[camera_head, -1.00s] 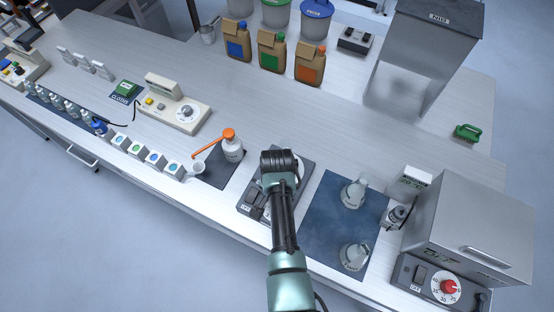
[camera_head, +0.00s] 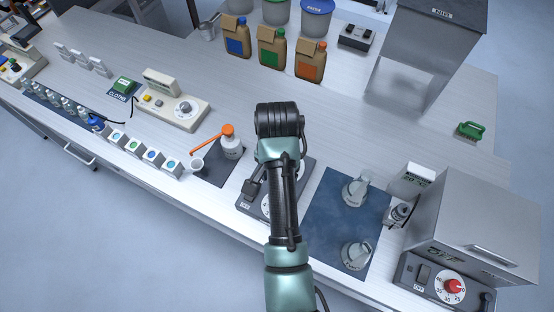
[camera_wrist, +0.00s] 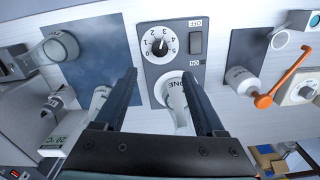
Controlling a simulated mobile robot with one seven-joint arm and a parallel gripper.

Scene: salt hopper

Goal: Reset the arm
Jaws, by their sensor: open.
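My gripper (camera_wrist: 160,68) is open, with its two dark fingers apart and nothing held between them. Below and between the fingers in the wrist view is a pale flask (camera_wrist: 176,98) with a partly hidden label, on a grey stirrer with a dial (camera_wrist: 160,45). In the head view my arm's end is above the bench and covers much of the stirrer (camera_head: 247,202).
Two flasks (camera_head: 355,190) (camera_head: 357,255) stand on a blue mat (camera_head: 320,215) right of my arm. A grey oven-like box (camera_head: 475,225) stands farther right. An orange-topped bottle (camera_head: 231,147) and white cup (camera_head: 196,165) are to the left. The bench beyond my arm is fairly clear.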

